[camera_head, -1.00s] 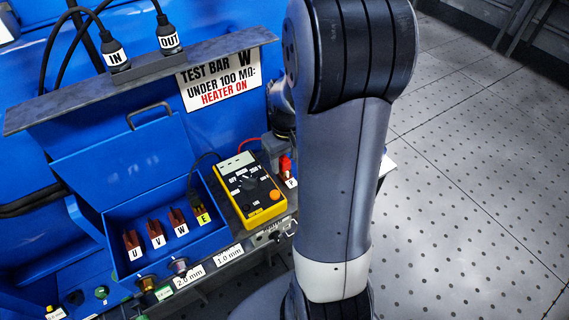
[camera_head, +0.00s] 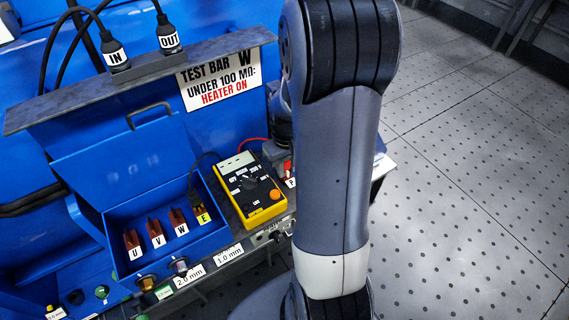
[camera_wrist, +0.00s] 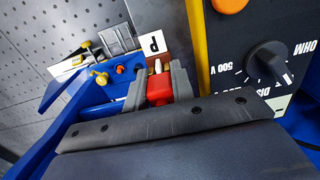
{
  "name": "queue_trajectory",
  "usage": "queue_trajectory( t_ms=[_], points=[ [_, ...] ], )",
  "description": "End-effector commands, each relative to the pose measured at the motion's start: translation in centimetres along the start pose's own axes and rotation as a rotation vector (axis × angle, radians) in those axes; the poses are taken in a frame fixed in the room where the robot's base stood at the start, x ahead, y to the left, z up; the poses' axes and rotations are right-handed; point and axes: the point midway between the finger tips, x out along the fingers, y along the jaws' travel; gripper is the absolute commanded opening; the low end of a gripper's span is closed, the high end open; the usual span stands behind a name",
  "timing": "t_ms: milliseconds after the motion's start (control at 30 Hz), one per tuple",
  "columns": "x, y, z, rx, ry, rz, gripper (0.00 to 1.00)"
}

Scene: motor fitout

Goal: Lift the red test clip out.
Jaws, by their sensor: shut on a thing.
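The red test clip (camera_wrist: 159,90) sits between the two grey fingers of my gripper (camera_wrist: 158,76) in the wrist view, and the fingers are shut on it. A pale tip shows at its far end, close to a white label marked P (camera_wrist: 152,44). In the head view only a small part of the red clip (camera_head: 287,167) shows beside my arm, just above the P label. My arm hides most of my gripper there. I cannot tell whether the clip is still seated.
The yellow test meter (camera_head: 248,188) stands close beside the clip; its dial (camera_wrist: 267,63) shows in the wrist view. A blue box (camera_head: 155,255) with brown terminals U, V, W and a yellow E plug (camera_head: 201,214) lies left. A grey bar (camera_head: 140,82) overhangs behind.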

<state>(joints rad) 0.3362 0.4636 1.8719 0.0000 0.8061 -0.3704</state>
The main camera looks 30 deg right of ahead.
Motion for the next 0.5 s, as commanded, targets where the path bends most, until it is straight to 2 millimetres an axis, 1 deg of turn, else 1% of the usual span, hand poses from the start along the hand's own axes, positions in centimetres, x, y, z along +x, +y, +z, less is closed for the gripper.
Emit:
queue_trajectory(
  t_ms=[33,67,333,500],
  points=[
    [0.0,0.0,0.0,0.000,0.000,0.000,0.02],
    [0.0,0.0,0.0,0.000,0.000,0.000,0.00],
    [-0.2,0.0,0.0,0.000,0.001,0.000,0.00],
    [-1.3,0.0,-0.1,0.000,0.003,0.001,0.00]
  ],
)
